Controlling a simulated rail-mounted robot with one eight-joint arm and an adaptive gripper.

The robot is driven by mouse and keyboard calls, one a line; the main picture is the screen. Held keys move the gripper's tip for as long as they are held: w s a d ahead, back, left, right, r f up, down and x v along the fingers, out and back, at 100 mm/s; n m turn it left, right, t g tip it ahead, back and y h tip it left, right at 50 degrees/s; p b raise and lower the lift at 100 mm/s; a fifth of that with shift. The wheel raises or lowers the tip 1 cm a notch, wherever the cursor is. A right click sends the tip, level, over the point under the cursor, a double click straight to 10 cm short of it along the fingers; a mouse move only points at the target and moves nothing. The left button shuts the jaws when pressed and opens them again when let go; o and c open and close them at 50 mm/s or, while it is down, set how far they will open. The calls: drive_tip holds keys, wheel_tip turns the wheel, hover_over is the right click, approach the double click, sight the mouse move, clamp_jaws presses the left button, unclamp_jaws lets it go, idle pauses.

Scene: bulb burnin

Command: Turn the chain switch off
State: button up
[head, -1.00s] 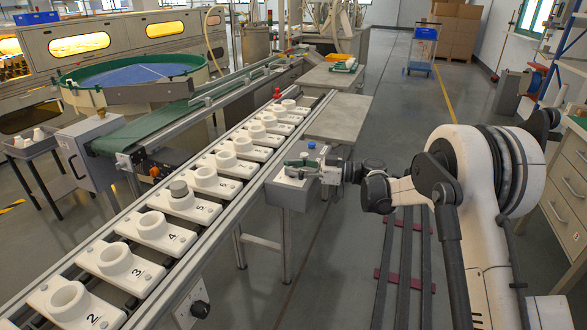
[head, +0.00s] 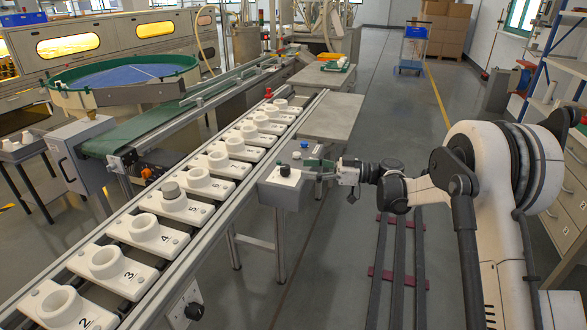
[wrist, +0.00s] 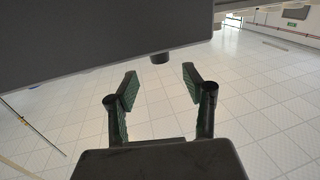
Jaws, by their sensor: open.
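A grey control box (head: 283,192) stands beside the chain conveyor in the head view. On its top is a black knob (head: 284,170) on a pale plate, which I take for the chain switch; its setting is too small to read. My gripper (head: 312,168) is just right of the knob, apart from it, with green-padded fingers pointing left. In the wrist view my gripper (wrist: 160,77) is open and empty. A short dark stub (wrist: 161,58) shows beyond the gap between the fingertips, below a large dark grey surface; it may be the knob.
A blue button (head: 303,145) sits behind the knob. Another black knob (head: 194,310) is on the conveyor's near side. Floor (head: 330,270) is open right of the box.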

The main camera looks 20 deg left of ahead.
drive_tip(key=d, duration=0.4)
drive_tip(key=shift+w+d, duration=0.4)
drive_tip(key=s+d+r+m+t+h, duration=0.5)
drive_tip(key=s+d+r+m+h, duration=0.3)
drive_tip(key=s+d+r+m, duration=0.45)
drive_tip(key=s+d+f+m+t+h, duration=0.2)
drive_tip(key=s+d+f+m+h, duration=0.25)
drive_tip(key=s+d, duration=0.7)
drive_tip(key=s+d+f+m+t+h, duration=0.4)
drive_tip(key=s+d, duration=0.5)
drive_tip(key=s, duration=0.6)
wheel_tip(320, 180, up, 14)
drive_tip(key=n+g+h+p, duration=0.1)
drive_tip(key=p, duration=1.1)
drive_tip(key=shift+p, duration=0.35)
